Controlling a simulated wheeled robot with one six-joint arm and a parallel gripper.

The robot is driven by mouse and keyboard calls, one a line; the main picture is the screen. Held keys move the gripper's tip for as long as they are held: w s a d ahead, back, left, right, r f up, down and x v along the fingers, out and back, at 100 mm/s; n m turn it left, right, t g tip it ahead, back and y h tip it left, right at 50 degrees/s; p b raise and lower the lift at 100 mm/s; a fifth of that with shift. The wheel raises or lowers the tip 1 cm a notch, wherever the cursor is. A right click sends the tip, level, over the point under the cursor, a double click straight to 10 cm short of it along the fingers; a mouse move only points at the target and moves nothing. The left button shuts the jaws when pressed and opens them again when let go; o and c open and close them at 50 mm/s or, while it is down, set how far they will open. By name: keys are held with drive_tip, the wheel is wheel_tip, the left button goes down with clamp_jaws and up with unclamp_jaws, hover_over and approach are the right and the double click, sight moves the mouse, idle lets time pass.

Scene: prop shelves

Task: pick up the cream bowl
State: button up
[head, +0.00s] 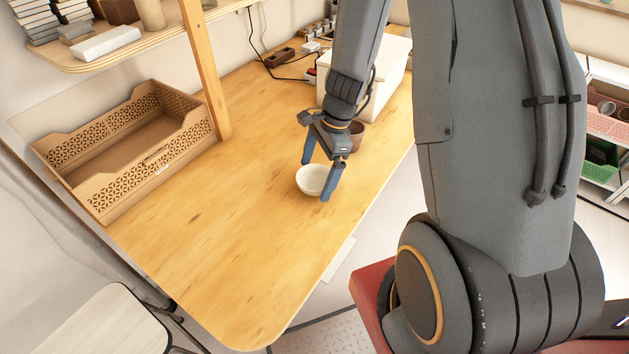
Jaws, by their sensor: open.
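The cream bowl (311,181) stands upright on the wooden table, near its right edge in the head view. My gripper (315,182) is over the bowl, pointing down, with its two blue fingers apart. One finger is at the bowl's far left side and the other passes in front of its right side. I cannot tell whether either finger touches the bowl. The bowl looks empty, and part of its right rim is hidden by the finger.
A brown cup (357,136) stands just behind my gripper, beside a white box (392,75). A tan perforated crate (184,146) lies at the left by a wooden post (205,70). The table's front (235,260) is clear.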

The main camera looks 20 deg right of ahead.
sight(315, 183)
drive_tip(key=shift+x, duration=1.15)
drive_tip(key=shift+c, duration=0.4)
drive_tip(key=c, duration=1.1)
drive_tip(key=shift+o, duration=0.2)
